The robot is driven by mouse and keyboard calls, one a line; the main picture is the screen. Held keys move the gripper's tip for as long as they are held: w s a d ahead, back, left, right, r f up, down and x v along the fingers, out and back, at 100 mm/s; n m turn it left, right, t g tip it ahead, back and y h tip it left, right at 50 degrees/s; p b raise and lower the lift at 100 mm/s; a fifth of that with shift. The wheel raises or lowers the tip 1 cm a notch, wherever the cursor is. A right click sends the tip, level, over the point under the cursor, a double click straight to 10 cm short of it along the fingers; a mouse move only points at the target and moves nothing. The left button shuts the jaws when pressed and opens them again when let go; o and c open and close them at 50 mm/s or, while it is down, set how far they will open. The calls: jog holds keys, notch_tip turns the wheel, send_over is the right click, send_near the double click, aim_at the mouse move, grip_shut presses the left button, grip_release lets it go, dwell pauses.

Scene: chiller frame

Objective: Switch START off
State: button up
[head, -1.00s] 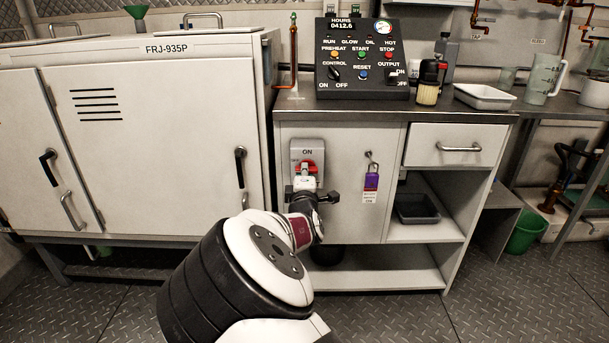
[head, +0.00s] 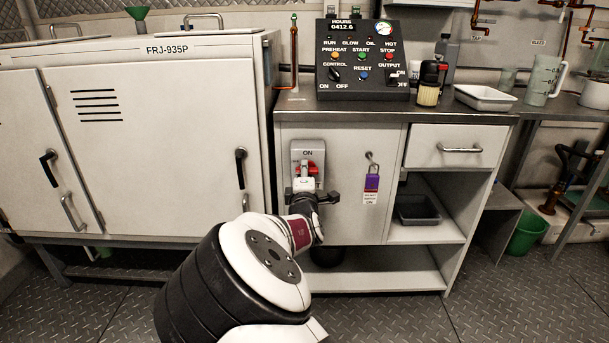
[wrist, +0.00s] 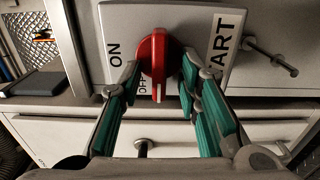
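The START switch is a red rotary knob (wrist: 152,62) on a light plate (wrist: 112,20); it also shows in the head view (head: 303,168), on the cabinet front. The plate reads ON at one end and START at the other, with a partly hidden OFF beside the knob. In the wrist view the knob's raised grip, with a white line, points toward the bottom of the picture, close to the OFF lettering. My gripper (wrist: 158,88) is open, with its green-padded fingers on either side of the knob. Clear gaps to the grip show; contact is not visible.
A purple padlock (head: 372,182) with a tag hangs right of the switch. A metal pin (wrist: 270,55) sticks out beside the plate in the wrist view. The control panel (head: 362,60) stands on the worktop above, and a white chiller cabinet (head: 160,140) stands left.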

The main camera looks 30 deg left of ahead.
jog(key=v, duration=1.2)
jog(key=shift+s+a, duration=0.1)
